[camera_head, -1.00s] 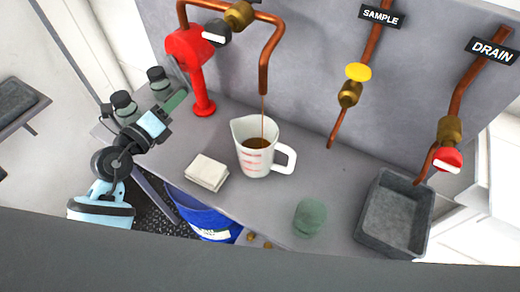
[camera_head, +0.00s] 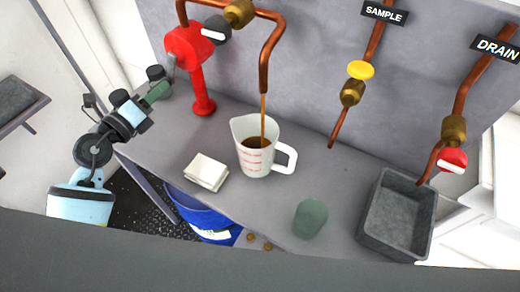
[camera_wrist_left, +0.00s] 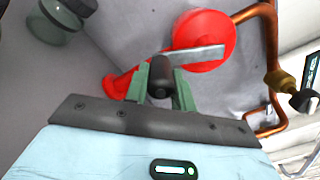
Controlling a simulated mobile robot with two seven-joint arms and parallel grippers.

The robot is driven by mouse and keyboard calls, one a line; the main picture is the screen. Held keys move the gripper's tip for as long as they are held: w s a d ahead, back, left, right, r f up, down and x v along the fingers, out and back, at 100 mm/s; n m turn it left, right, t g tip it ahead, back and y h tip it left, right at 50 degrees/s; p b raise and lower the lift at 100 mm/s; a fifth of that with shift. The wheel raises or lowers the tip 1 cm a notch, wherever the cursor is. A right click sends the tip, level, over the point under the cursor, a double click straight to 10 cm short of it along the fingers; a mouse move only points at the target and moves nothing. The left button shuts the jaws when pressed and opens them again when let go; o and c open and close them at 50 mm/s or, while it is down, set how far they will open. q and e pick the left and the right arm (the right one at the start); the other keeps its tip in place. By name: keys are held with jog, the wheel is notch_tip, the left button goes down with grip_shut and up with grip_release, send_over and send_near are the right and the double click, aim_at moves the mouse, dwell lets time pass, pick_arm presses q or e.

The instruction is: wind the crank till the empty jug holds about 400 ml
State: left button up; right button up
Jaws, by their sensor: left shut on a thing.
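A white jug (camera_head: 246,162) with red marks and a handle stands on the grey bench, upright under the copper spout (camera_head: 264,76). Brown liquid runs from the spout into it in a thin stream, and some stands inside; I cannot read the level. The red hand pump (camera_head: 200,82) stands at the back left, also in the wrist view (camera_wrist_left: 200,30). Its metal crank arm (camera_wrist_left: 196,54) ends in a dark handle (camera_wrist_left: 160,78). My left gripper (camera_head: 166,84) is shut on that handle, its green fingers either side in the wrist view. My right gripper is out of view.
A folded white cloth (camera_head: 206,172) lies left of the jug. A green cup (camera_head: 311,218) stands front right, and a grey tray (camera_head: 387,248) lies under the red-handled drain tap (camera_head: 452,160). A yellow-handled sample tap (camera_head: 360,71) hangs behind. A blue bucket (camera_head: 200,213) stands below the bench.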

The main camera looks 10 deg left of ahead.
pick_arm(q)
jog(key=a+r, duration=0.1)
jog(key=w+a+r, duration=0.1)
jog(key=a, duration=0.1)
jog(key=shift+r+p, duration=0.2)
jog(key=shift+p, duration=0.15)
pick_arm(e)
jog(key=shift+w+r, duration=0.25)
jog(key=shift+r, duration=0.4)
